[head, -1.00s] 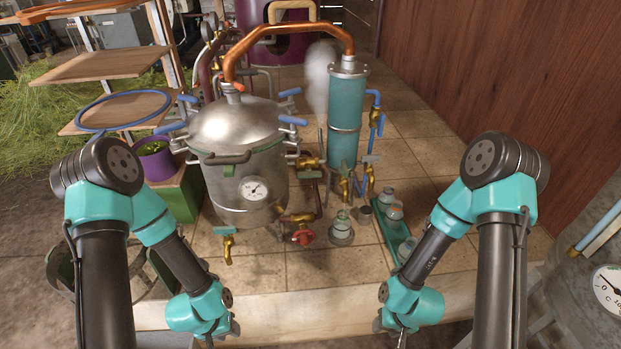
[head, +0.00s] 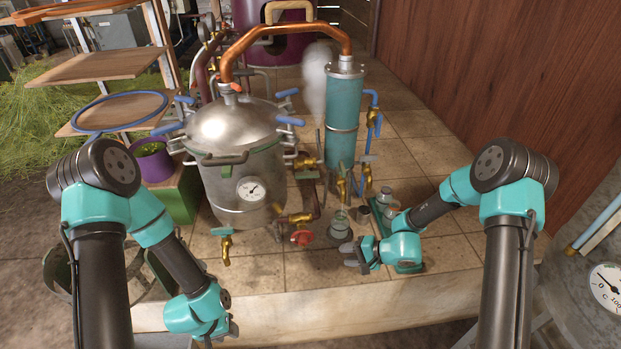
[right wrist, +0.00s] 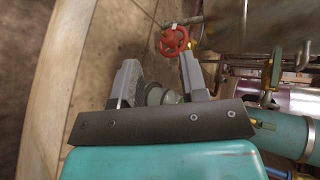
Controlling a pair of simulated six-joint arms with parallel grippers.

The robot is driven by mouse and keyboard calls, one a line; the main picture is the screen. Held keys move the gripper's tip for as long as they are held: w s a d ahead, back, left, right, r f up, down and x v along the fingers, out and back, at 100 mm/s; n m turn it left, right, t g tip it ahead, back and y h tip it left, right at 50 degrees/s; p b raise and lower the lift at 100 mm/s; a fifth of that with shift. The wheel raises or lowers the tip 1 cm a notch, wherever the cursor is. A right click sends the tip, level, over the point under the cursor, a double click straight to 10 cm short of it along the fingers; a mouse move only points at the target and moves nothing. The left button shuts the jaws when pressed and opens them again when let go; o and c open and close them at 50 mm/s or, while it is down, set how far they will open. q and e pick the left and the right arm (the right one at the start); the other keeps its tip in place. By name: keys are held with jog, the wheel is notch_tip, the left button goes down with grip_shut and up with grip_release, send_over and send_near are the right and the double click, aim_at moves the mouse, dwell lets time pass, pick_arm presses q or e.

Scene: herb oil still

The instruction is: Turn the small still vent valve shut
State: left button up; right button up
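The small still is a silver domed pot (head: 240,165) with a dial, joined by a copper pipe to a teal condenser (head: 343,120). White vapour (head: 316,80) rises beside the condenser. Low on the still's front is a valve with a red handwheel (head: 302,237), which also shows in the right wrist view (right wrist: 174,40). Several brass valves surround it; I cannot tell which is the vent valve. My right gripper (head: 350,254) is open and empty, right of the red handwheel and apart from it. My left gripper (head: 222,334) is low at the front edge, its fingers mostly hidden.
A glass jar (head: 340,226) stands just behind my right gripper. A green rack with jars (head: 408,262) is partly hidden by my right arm. A brass tap (head: 226,246) sticks out at the pot's lower left. The tiled front area (head: 270,275) is clear.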

aim_at(310, 177)
jog(key=w+d+r+m+t+y, duration=0.1)
jog(key=w+d+r+t, duration=0.1)
jog(key=w+r+t, duration=0.5)
jog(key=w+r, duration=0.4)
jog(key=w, duration=0.2)
jog(key=shift+w+t+y, duration=0.35)
jog(key=shift+t+y, duration=0.05)
jog(key=shift+w+f, duration=0.1)
jog(key=x, duration=1.7)
jog(key=shift+a, duration=0.15)
jog(key=shift+c, duration=0.3)
grip_shut()
